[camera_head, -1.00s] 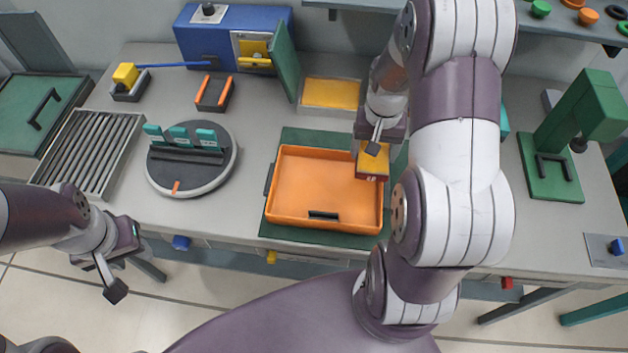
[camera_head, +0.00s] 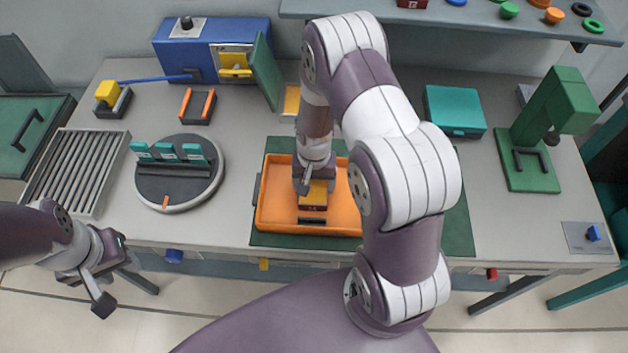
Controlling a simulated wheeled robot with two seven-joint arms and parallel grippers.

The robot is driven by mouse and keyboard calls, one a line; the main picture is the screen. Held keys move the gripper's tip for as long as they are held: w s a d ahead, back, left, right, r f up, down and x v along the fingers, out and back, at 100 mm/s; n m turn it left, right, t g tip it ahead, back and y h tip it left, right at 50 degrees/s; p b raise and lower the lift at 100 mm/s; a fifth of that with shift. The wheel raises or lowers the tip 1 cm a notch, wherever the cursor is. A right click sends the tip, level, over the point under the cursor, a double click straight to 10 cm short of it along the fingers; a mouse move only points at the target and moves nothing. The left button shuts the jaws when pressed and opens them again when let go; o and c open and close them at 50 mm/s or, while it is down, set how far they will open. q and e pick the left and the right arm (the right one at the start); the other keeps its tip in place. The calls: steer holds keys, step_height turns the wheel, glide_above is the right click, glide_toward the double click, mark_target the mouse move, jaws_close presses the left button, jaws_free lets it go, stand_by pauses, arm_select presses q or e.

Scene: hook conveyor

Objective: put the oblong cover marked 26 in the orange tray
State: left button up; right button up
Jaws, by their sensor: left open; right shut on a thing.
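The orange tray (camera_head: 268,214) lies on a dark green mat on the table, in the middle of the view. My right gripper (camera_head: 314,182) is over the inside of the tray, shut on a small block-like cover (camera_head: 313,200) with a yellow top and a dark red front. Its marking is too small to read. The cover is within the tray's outline; I cannot tell whether it touches the floor. My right arm hides the tray's right part. My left gripper (camera_head: 101,284) is open and empty, low at the left, in front of the table edge.
A round turntable (camera_head: 180,197) with teal pieces stands left of the tray, beside a slatted rack (camera_head: 85,165). A blue box (camera_head: 205,40) with an open green door is behind. A teal box (camera_head: 454,112) and green press (camera_head: 530,165) stand at the right.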

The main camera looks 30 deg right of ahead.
mark_target(314, 186)
steer(key=shift+f, duration=0.2)
steer(key=o, duration=1.5)
steer(key=shift+o, duration=0.2)
steer(key=shift+r, duration=0.6)
step_height(314, 186, up, 11)
steer(key=b, duration=0.2)
steer(key=s+a+r+n+t, duration=0.1)
steer(key=s+a+r+n, duration=0.3)
steer(key=s, duration=0.4)
steer(key=a+n, duration=0.1)
steer(key=n, duration=0.1)
steer(key=shift+s+r+n, duration=0.15)
steer(key=shift+s+n, duration=0.15)
steer(key=shift+s, duration=0.1)
